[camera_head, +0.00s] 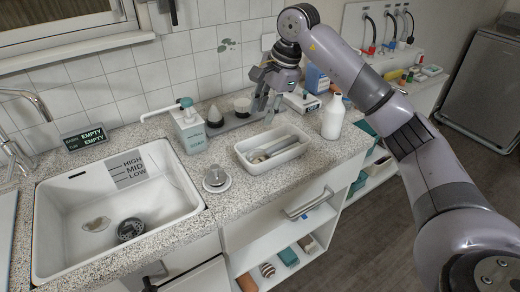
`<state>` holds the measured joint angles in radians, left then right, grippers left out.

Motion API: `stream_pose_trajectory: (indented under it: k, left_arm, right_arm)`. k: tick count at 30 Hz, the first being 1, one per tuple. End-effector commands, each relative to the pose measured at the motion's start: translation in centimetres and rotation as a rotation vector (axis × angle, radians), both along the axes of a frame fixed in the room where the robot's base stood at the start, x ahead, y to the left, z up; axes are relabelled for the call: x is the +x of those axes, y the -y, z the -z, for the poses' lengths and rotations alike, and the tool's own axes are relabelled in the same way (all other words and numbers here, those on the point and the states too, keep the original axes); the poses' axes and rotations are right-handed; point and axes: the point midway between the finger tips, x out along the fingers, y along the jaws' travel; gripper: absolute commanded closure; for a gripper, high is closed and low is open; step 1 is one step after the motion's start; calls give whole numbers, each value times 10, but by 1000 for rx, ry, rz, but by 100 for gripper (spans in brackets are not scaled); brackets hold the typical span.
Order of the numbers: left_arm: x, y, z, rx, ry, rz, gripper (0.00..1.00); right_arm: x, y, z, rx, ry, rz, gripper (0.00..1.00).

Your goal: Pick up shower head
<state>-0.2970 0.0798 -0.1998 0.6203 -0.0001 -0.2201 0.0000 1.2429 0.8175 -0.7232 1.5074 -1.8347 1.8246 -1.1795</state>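I cannot single out a shower head with certainty. A white tray (291,156) on the speckled counter holds pale, long objects, one with a rounded end (257,156); these are too small to name surely. A dark round dotted piece (130,229) sits on the floor of the white sink and looks like a drain. My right gripper (266,106) hangs fingers down above the back of the counter, behind the tray. Its fingers look apart, with nothing seen between them. My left gripper is not in view.
A soap dispenser (189,127), a small grey metal piece (216,178) and a white bottle (333,117) stand on the counter. The sink (72,196) fills the left. A tap (16,150) stands at far left.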

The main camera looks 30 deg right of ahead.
Motion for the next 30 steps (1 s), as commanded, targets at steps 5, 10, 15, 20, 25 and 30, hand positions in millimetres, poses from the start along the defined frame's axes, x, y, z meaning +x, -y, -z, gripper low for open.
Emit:
stream_pose_trajectory:
  k: [5,10,15,20,25,30]
  left_arm:
    - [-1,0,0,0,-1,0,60]
    - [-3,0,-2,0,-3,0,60]
    - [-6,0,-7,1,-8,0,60]
    - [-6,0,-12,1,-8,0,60]
    - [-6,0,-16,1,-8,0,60]
    - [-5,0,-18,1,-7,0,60]
  right_arm:
    - [-14,52,-20,-147,-56,51,70]
    - [-14,58,-5,-167,-72,56,70]
    - [-7,57,31,-164,-72,56,70]
    - [0,55,65,-163,-72,54,70]
    - [5,55,89,-162,-68,56,70]
    - [7,55,99,-162,-66,56,70]
